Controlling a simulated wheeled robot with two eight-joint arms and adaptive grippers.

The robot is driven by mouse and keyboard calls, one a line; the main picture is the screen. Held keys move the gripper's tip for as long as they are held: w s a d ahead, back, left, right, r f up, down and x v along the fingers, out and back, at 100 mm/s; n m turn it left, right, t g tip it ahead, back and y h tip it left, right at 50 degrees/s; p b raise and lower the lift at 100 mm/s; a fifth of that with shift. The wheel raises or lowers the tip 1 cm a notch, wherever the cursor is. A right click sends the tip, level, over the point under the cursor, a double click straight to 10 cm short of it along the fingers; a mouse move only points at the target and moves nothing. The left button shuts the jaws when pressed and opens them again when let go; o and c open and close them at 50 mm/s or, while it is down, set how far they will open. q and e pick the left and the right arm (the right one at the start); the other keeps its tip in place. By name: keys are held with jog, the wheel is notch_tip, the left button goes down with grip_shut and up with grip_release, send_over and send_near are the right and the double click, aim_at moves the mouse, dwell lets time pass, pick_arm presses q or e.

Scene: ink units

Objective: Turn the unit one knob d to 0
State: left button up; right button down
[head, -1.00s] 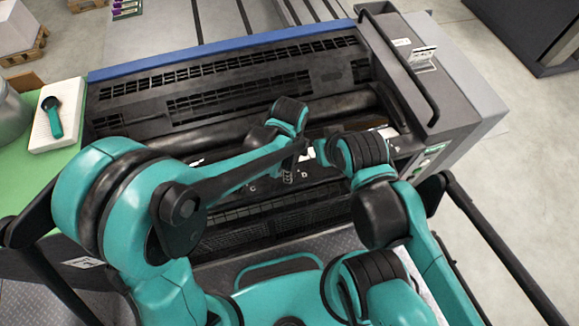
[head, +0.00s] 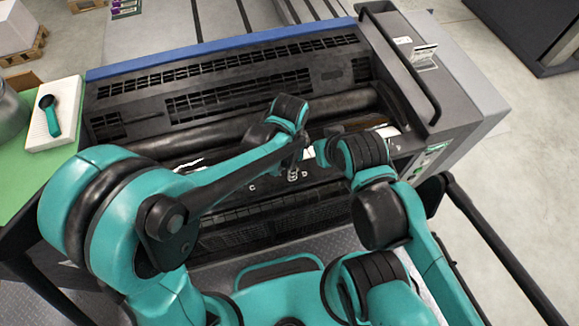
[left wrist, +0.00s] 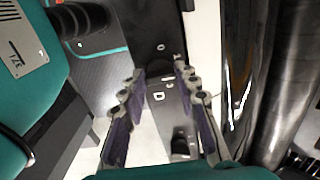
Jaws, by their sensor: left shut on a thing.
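The ink unit (head: 215,120) is a long dark machine with a roller and a row of small letters along its near ledge. The letter D shows in the head view and, pale, in the left wrist view. My left gripper (left wrist: 159,73) reaches down to that ledge; its two fingers stand either side of the dark, rounded knob d (left wrist: 160,71) and are shut on it. In the head view the left gripper (head: 292,172) is small beside the D. The knob's pointer and setting cannot be made out. My right gripper (head: 312,154) is mostly hidden by its own arm.
A shiny roller (left wrist: 285,85) runs close beside the left gripper. A black handrail (head: 402,65) crosses the unit's right end. A green table (head: 38,175) at the left holds a white pad (head: 40,135) with a dark-and-teal tool (head: 52,118).

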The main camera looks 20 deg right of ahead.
pick_arm(q)
jog(key=n, duration=0.3)
jog(key=shift+f+n+b, duration=0.1)
jog(key=shift+n+b, duration=0.25)
jog(key=shift+n, duration=0.05)
jog(key=n, duration=0.3)
jog(key=shift+n+b, duration=0.3)
jog(key=n, duration=0.3)
jog(key=shift+s+n, duration=0.1)
jog(key=shift+n, duration=0.2)
jog(key=shift+d+n+b, duration=0.1)
jog(key=shift+n+b, duration=0.35)
jog(key=shift+n, duration=1.65)
jog(key=o, duration=1.2)
jog(key=shift+c, duration=0.2)
